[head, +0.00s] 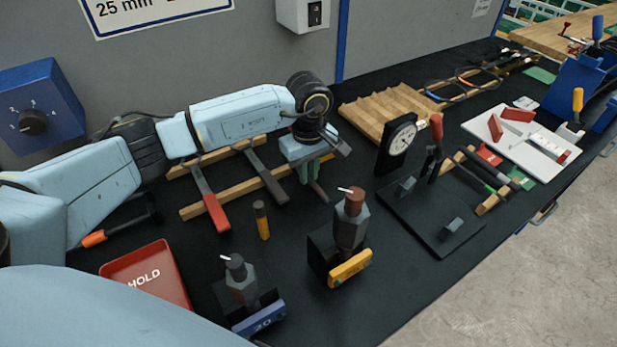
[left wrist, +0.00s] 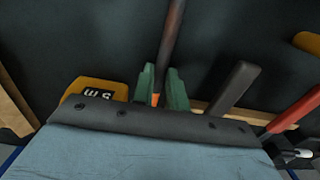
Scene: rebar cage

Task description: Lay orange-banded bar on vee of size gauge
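The orange-banded bar, a dark brown rod (left wrist: 170,40), passes between the green fingers of my left gripper (left wrist: 160,88), and a little orange shows there. What seems to be the size gauge, a white dial (head: 402,138) on a black plate (head: 415,222) with small dark blocks, stands to the right. My right gripper is not in view.
Red-handled (head: 212,207) and dark-handled (head: 268,178) tools lie beside the bar. A yellow tag (left wrist: 95,90) is close to the fingers. Two dark fixtures (head: 350,225) (head: 240,285) and a red HOLD tray (head: 148,275) stand in front. A ribbed wooden block (head: 385,108) lies behind the gauge.

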